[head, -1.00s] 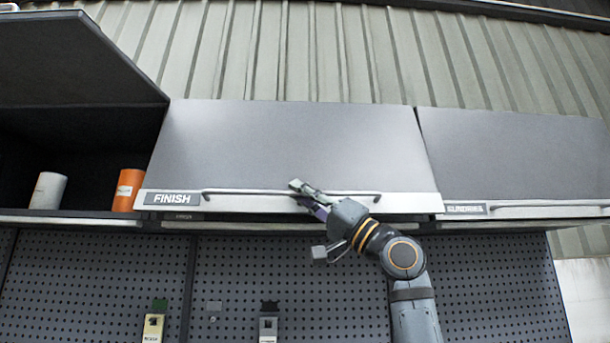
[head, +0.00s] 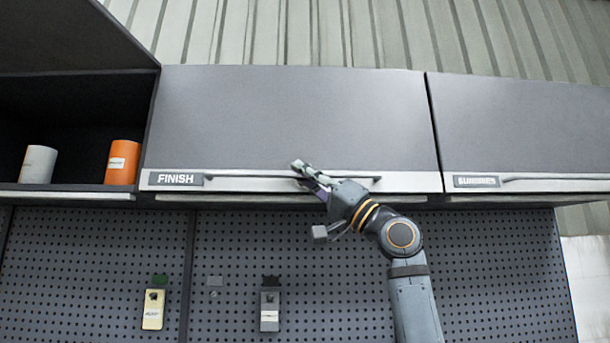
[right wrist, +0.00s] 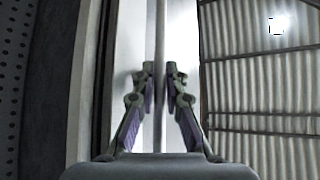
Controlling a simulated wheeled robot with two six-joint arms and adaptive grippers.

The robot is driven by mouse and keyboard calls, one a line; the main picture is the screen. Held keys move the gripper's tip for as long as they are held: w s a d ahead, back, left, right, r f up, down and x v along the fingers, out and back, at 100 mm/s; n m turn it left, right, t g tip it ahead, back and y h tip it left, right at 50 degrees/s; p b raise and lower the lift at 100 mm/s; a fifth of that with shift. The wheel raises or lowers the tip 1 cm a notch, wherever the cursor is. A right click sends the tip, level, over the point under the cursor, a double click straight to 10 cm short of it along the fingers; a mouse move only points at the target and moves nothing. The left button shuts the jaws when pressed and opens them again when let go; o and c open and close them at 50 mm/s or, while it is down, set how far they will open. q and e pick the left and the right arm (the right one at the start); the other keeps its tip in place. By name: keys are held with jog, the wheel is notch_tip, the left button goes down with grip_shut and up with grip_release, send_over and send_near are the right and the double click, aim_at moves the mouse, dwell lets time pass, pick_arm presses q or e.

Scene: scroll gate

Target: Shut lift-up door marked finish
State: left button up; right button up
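The lift-up door marked FINISH (head: 290,120) is a grey panel with a pale bottom strip and a long bar handle (head: 235,177). It hangs down over its cabinet, almost level with the door on its right. A thin pale edge shows just below it; I cannot tell whether a small gap is left. My right gripper (head: 305,174) is at the middle of the handle. In the right wrist view, the fingers (right wrist: 160,72) close in on both sides of the handle bar (right wrist: 160,30). My left gripper is out of view.
Left of the door, an open compartment holds a white cylinder (head: 38,164) and an orange cylinder (head: 123,162) under a raised door (head: 75,35). Another closed door (head: 525,125) is on the right. A perforated panel (head: 100,260) with small hanging items lies below.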

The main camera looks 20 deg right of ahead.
jog(key=shift+o, duration=0.7)
jog(key=shift+w+a, duration=0.15)
jog(key=shift+w, duration=0.2)
jog(key=shift+s+f, duration=0.1)
jog(key=shift+s, duration=0.05)
jog(key=v, duration=1.2)
